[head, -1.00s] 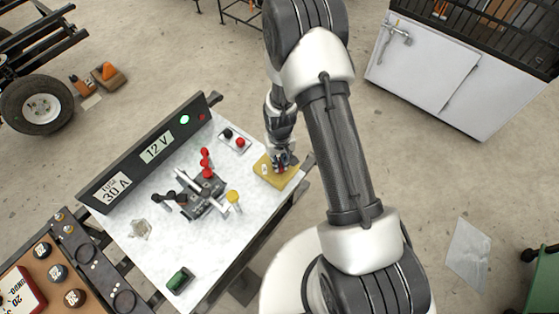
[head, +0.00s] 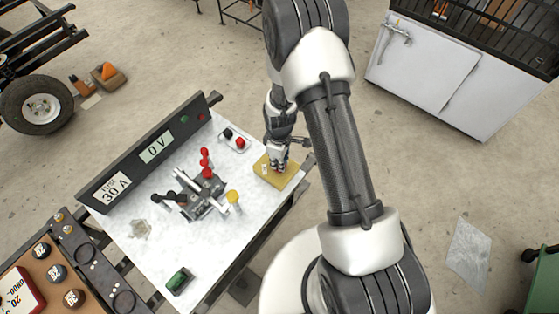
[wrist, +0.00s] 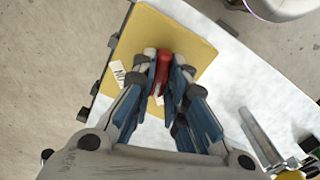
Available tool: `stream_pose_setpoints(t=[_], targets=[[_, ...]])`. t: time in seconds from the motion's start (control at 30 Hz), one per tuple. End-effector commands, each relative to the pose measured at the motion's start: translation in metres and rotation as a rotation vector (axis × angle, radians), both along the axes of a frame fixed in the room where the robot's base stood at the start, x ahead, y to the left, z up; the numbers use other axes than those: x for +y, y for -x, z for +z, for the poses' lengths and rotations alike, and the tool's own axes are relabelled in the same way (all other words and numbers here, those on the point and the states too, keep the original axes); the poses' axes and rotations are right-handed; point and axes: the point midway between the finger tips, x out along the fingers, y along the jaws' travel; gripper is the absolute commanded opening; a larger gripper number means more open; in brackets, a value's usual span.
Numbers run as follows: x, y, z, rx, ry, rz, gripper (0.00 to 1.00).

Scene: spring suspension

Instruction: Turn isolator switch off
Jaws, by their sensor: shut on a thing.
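The isolator switch is a yellow plate (head: 268,172) at the right edge of the white bench top, with a red handle (wrist: 162,70) seen in the wrist view. The plate (wrist: 190,32) fills the upper middle of that view, with a small white label on it. My gripper (wrist: 160,80) is over the plate, its two blue-padded fingers closed on the red handle from both sides. In the head view my gripper (head: 279,163) hides most of the handle. The display (head: 156,148) on the dark panel reads 0 V, and its green lamp is unlit.
A lever assembly with red, black and yellow knobs (head: 203,192) stands mid-bench. A plate with a black and a red terminal (head: 235,140) is just left of my arm. A green block (head: 179,281) lies at the near corner. A white cabinet (head: 430,80) stands behind right.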

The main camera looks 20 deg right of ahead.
Motion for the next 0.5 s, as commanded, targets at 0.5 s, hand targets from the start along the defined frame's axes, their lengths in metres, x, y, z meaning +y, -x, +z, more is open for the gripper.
stream_pose_setpoints(t=[0.5], targets=[[0.0001, 0.0001, 0.0001, 0.000, 0.000, 0.398, 0.00]])
